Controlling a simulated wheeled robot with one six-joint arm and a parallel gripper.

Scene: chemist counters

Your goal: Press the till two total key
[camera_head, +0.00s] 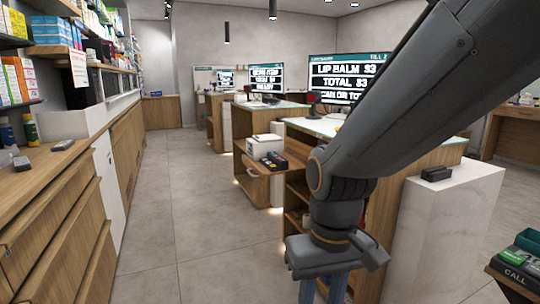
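The nearest till screen (340,82) stands on the wood and white counter right of centre. It reads "LIP BALM $3", "TOTAL $3" and a line partly hidden by my arm; its top strip seems to say "TILL" with the number cut off. I cannot make out a total key; the counter top below the screen is largely behind my arm. My gripper (325,290) hangs down at the bottom centre, in front of that counter. Its blue fingers run out of the frame, so their tips are hidden. I see nothing held.
More till counters with screens, one (265,78) showing a total, stand further back. A dark box of items (272,160) sits on a counter shelf. A dark unit marked "CALL" (516,272) is at the lower right. Shelves and drawers (60,215) line the left; the grey aisle floor (195,220) is clear.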

